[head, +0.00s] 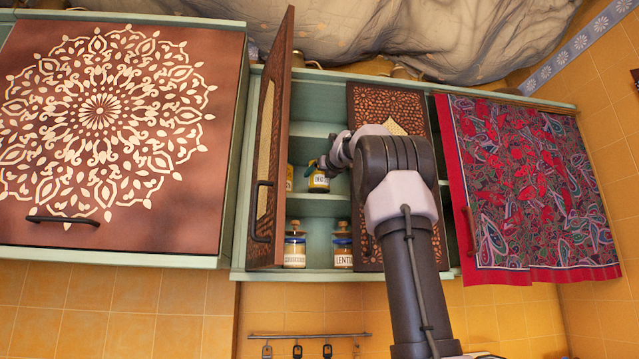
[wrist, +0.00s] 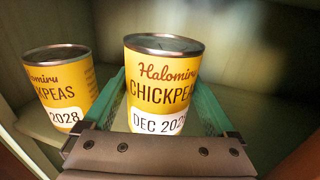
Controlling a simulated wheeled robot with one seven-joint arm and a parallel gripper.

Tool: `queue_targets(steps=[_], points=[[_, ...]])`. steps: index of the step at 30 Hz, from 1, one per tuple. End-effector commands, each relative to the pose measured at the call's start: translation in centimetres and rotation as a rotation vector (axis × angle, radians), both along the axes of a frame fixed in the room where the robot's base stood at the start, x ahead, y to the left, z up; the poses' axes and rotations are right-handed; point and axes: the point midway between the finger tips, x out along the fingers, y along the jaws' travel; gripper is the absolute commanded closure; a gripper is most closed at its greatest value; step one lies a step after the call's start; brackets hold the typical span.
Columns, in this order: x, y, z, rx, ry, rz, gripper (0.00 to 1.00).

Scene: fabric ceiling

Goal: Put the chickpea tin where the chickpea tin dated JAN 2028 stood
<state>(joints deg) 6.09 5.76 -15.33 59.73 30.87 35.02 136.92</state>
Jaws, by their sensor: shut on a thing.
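My gripper (wrist: 165,115) is shut on a yellow chickpea tin (wrist: 163,75), with a green finger on each side of it. Its label reads DEC 202 and a last digit I cannot read clearly. A second yellow chickpea tin (wrist: 62,85) stands to its left, apart from it; its date ends in 2028 and its month is out of view. In the head view the held tin (head: 318,181) is upright at the cabinet's middle shelf. The other tin (head: 289,178) is mostly hidden behind the open door. I cannot tell whether the held tin touches the shelf.
An open cabinet door (head: 274,130) juts out left of the tins. My arm covers part of a patterned door (head: 366,110) on the right. Two labelled jars, one (head: 295,246) left and a lentil jar (head: 343,246), stand on the shelf below. The wrist view shows bare shelf right of the held tin.

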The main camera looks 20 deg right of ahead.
Motion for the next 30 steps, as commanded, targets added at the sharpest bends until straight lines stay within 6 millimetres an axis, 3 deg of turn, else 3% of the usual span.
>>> queue_targets(steps=[6, 17, 18, 19, 28, 30], points=[[-0.1, 0.0, -2.2, 0.001, 0.0, 0.001, 1.0], [-0.1, 0.0, -2.5, -0.001, -0.001, 0.0, 1.0], [-0.1, 0.0, -2.7, 0.0, 0.001, 0.0, 0.05], [-0.1, 0.0, -2.7, -0.001, 0.0, 0.0, 0.0], [0.0, 0.0, -2.4, -0.001, 0.0, 0.0, 0.0], [-0.9, 0.1, -2.3, 0.0, -0.001, 0.0, 0.0]])
